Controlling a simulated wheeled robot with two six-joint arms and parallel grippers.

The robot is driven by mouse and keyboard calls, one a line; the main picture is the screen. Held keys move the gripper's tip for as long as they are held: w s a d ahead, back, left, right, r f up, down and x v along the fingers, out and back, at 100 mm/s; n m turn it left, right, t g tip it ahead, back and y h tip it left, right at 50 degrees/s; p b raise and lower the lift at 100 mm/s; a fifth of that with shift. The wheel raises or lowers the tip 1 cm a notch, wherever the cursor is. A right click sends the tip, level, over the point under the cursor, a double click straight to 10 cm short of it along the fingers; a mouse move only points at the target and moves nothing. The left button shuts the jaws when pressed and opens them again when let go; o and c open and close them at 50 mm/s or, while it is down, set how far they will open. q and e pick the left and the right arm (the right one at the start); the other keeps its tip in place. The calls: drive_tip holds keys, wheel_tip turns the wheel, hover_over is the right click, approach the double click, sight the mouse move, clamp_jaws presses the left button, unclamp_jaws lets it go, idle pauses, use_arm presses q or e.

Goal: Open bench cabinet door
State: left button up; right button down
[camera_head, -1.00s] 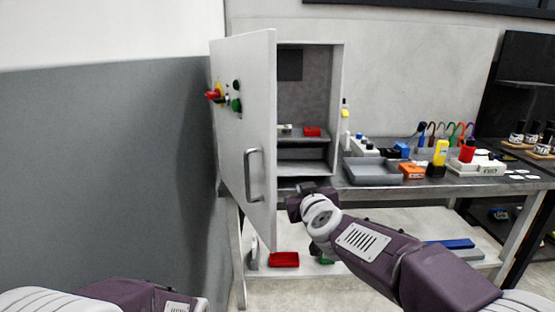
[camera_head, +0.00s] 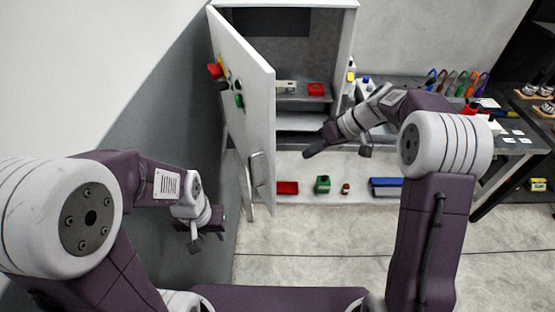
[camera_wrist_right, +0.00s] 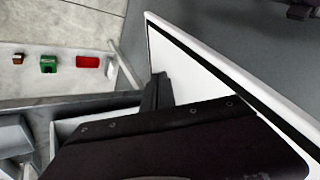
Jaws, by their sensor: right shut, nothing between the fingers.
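The white cabinet (camera_head: 348,45) stands on the bench with its front open. Its door (camera_head: 245,85) hangs on the left edge and stands swung out toward me, so the shelf inside shows. The door's grey handle (camera_head: 258,170) is on its outer face, low and near the free edge, with no gripper on it. My right gripper (camera_head: 312,150) is shut and empty, in front of the cabinet opening to the right of the door. In the right wrist view its dark fingers (camera_wrist_right: 156,92) appear beside the white door panel (camera_wrist_right: 215,75); contact is unclear. My left gripper (camera_head: 205,226) hangs left of the door, its jaws unclear.
Red and green buttons (camera_head: 239,101) sit on the door's outer face. A red bin (camera_head: 287,188), a green item (camera_head: 322,184) and a blue box (camera_head: 385,187) lie on the lower shelf. Tools (camera_head: 455,80) crowd the bench at right. The floor (camera_head: 330,240) in front is clear.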

drive_tip(key=a+f+p, duration=0.4)
drive_tip(key=a+f, duration=0.4)
drive_tip(key=a, duration=0.1)
drive_tip(key=shift+s+a+p, duration=0.25)
drive_tip(key=shift+s+p, duration=0.05)
drive_tip(key=shift+p, duration=0.1)
